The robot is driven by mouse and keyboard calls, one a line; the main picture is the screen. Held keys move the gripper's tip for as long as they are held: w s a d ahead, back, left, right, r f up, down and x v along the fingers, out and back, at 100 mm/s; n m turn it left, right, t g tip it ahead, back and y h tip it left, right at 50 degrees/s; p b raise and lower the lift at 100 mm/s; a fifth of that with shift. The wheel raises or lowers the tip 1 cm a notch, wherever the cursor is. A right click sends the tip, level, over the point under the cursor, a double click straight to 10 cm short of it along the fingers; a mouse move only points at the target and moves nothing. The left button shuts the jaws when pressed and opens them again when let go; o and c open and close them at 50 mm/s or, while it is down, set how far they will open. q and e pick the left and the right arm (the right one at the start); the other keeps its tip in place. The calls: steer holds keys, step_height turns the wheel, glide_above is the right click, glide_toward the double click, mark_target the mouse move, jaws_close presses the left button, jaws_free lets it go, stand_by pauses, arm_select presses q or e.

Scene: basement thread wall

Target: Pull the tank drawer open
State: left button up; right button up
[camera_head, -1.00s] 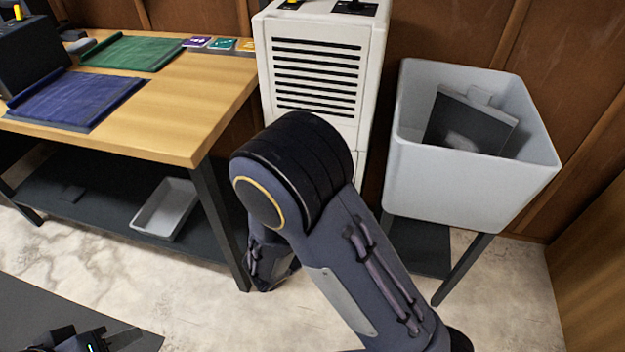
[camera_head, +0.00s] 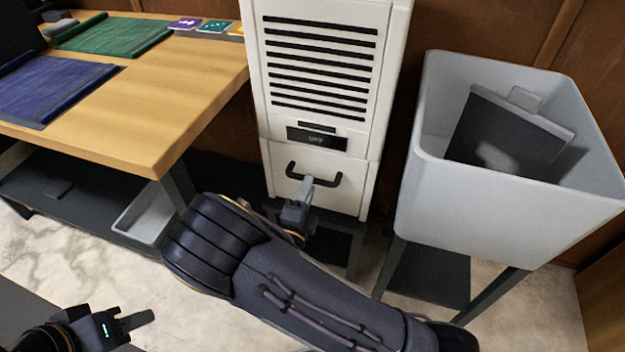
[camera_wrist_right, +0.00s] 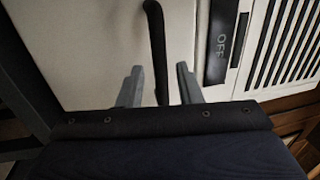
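The tank drawer (camera_head: 318,178) is the white lower front of the tall white unit and looks shut. Its black bar handle (camera_head: 314,178) runs across the drawer's upper part. My right gripper (camera_head: 306,186) is at the handle. In the right wrist view the gripper (camera_wrist_right: 158,86) is open, with one finger on each side of the black handle (camera_wrist_right: 157,50); the fingers are apart from the bar. My left gripper (camera_head: 138,322) is low at the left, far from the unit; its finger gap is not clear.
A dark panel reading "OFF" (camera_wrist_right: 222,42) sits above the drawer, below the vent slats (camera_head: 320,65). A grey bin (camera_head: 440,185) with a dark box stands on the right. A wooden workbench (camera_head: 190,90) is on the left. Floor (camera_head: 210,320) shows in front.

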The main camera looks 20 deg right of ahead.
mark_target(326, 157)
steer(key=shift+b+x, duration=0.3)
steer(key=shift+x, duration=1.3)
steer(key=shift+c, duration=0.4)
jaws_close()
